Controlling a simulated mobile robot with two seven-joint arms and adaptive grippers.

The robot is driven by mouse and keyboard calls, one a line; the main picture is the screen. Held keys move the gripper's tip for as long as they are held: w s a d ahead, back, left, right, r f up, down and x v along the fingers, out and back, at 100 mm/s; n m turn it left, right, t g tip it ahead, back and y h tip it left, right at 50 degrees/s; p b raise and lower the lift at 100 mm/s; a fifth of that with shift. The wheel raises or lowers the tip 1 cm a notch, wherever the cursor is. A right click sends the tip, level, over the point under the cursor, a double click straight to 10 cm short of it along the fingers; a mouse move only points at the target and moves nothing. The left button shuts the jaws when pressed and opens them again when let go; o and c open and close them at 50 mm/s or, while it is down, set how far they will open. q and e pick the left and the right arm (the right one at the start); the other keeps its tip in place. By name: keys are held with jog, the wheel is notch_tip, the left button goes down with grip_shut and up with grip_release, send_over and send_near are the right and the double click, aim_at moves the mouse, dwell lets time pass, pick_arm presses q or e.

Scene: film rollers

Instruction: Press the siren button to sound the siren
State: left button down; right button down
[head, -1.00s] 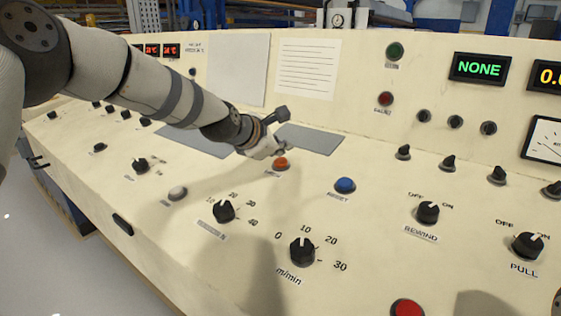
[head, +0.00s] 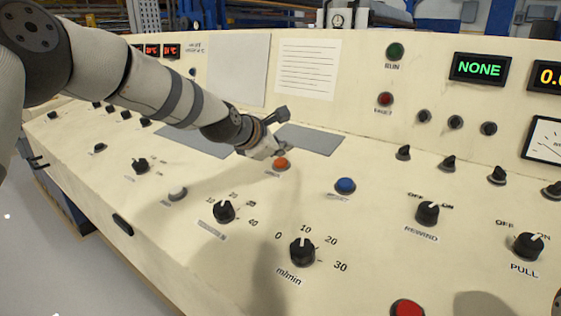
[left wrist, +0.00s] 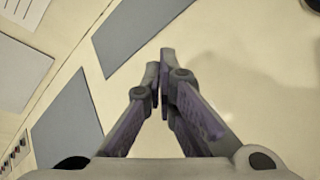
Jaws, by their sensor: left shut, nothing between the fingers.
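An orange button (head: 281,164) sits on the sloping cream control panel (head: 180,240), with a small label below it too blurred to read surely. It fits the siren button. My left gripper (head: 279,152) is shut and empty, with its fingertips just behind and above the orange button. I cannot tell whether they touch it. In the left wrist view the left gripper's fingers (left wrist: 161,72) are together over the cream panel, and the button does not show there. My right gripper is not in view.
A blue button (head: 345,185) is to the right of the orange one, and a white button (head: 178,193) is to the left. Black knobs (head: 302,252) stand nearer. A red button (head: 407,309) is at the bottom edge. Grey plates (head: 310,139) lie behind the gripper.

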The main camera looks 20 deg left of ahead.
pick_arm(q)
jog(key=shift+f, duration=0.1)
jog(key=shift+w+f, duration=0.1)
jog(key=shift+f, duration=0.25)
jog(key=shift+w+d+f, duration=0.1)
jog(key=shift+f, duration=0.45)
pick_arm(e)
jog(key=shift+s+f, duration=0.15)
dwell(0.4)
pick_arm(q)
jog(key=shift+r, duration=0.1)
jog(key=shift+s+r+p, duration=0.2)
jog(key=shift+r+p, duration=0.15)
jog(key=shift+r, duration=0.6)
jog(key=shift+f, duration=0.15)
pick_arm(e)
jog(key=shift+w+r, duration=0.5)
